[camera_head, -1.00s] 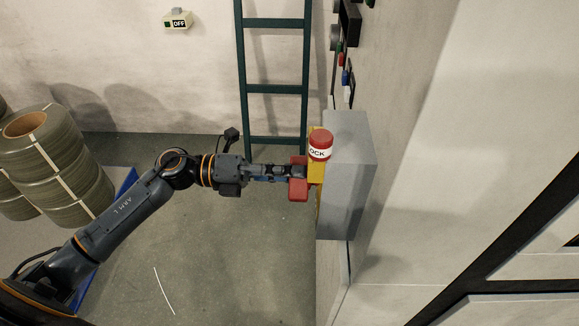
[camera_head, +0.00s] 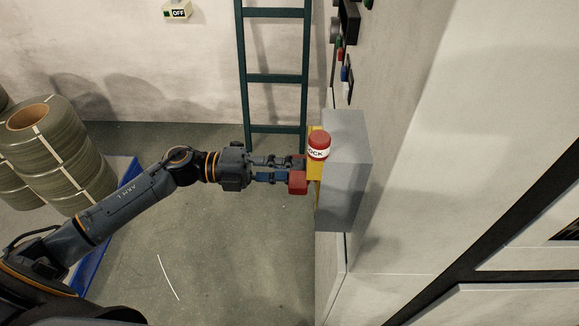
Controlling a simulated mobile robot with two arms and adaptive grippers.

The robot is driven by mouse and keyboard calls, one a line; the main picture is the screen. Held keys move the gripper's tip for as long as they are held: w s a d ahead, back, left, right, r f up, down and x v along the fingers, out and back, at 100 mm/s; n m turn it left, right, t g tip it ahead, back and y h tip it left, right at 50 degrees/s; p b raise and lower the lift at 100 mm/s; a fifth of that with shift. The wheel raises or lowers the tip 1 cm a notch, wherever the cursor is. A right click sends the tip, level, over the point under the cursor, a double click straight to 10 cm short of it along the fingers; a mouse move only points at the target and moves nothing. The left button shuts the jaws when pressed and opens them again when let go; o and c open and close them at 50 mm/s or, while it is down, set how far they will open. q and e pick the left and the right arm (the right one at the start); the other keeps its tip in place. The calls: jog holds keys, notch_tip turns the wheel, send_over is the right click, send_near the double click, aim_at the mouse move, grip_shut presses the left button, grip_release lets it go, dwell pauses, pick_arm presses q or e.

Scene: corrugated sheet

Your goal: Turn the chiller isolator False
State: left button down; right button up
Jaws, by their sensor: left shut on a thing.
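The chiller isolator is a grey box (camera_head: 345,170) on the wall panel at the right, with a yellow plate (camera_head: 315,168) on its left face. A red rotary handle (camera_head: 298,182) stands out from the yellow plate. A red padlock-like cylinder with a white band reading "OCK" (camera_head: 319,146) sits at the plate's upper end. My left gripper (camera_head: 285,169) reaches in from the left and is shut on the red handle; its fingertips partly hide the handle. My right gripper is not in view.
A dark green ladder (camera_head: 276,78) stands against the back wall just behind the gripper. A white switch marked OFF (camera_head: 178,11) is on that wall. Wrapped coils (camera_head: 55,150) stand at the left by a blue-edged pallet (camera_head: 112,220). The floor below the arm is clear.

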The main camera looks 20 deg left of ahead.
pick_arm(q)
jog(key=c, duration=1.1)
grip_release()
jog(key=shift+a, duration=0.1)
jog(key=v, duration=1.1)
jog(key=shift+s+a, duration=0.1)
jog(key=shift+a, duration=0.3)
